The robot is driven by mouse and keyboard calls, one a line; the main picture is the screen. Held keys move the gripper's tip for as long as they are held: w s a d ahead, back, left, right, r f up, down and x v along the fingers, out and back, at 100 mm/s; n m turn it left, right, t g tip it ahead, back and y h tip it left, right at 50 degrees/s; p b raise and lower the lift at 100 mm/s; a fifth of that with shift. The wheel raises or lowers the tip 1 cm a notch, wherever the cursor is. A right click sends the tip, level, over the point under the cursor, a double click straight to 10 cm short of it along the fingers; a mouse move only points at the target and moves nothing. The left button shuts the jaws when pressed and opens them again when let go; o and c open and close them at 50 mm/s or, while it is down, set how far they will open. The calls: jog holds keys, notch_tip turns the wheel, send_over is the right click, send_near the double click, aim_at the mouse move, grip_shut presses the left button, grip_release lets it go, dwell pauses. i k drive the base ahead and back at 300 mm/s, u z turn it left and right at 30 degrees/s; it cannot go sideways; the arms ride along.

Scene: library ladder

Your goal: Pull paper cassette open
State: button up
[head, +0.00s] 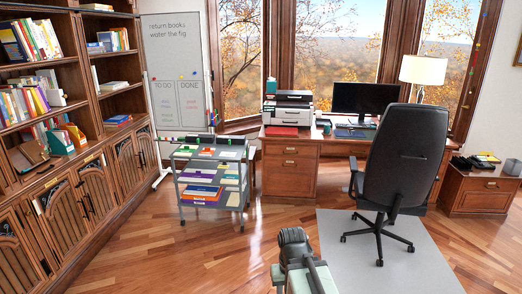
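A white and dark grey printer (288,108) stands on the left end of the wooden desk, in front of the window. The paper cassette appears to be the low front part of the printer (286,118); it is too small to tell how far in it sits. Part of my arm shows at the bottom middle, well short of the desk. No gripper fingers can be made out there, and nothing of mine touches the printer.
A grey cart (212,182) with books and papers stands left of the desk (289,175). A black office chair (402,160) on a grey mat (395,262) stands before the desk's right part. Wood floor is clear between cart and chair.

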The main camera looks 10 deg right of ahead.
aim_at(274, 122)
jog(key=z, duration=0.55)
jog(key=i, duration=2.55)
jog(key=u, duration=0.85)
jog(key=k, duration=0.85)
jog(key=u, duration=0.3)
jog(key=i, duration=0.85)
jog(key=z, duration=2.7)
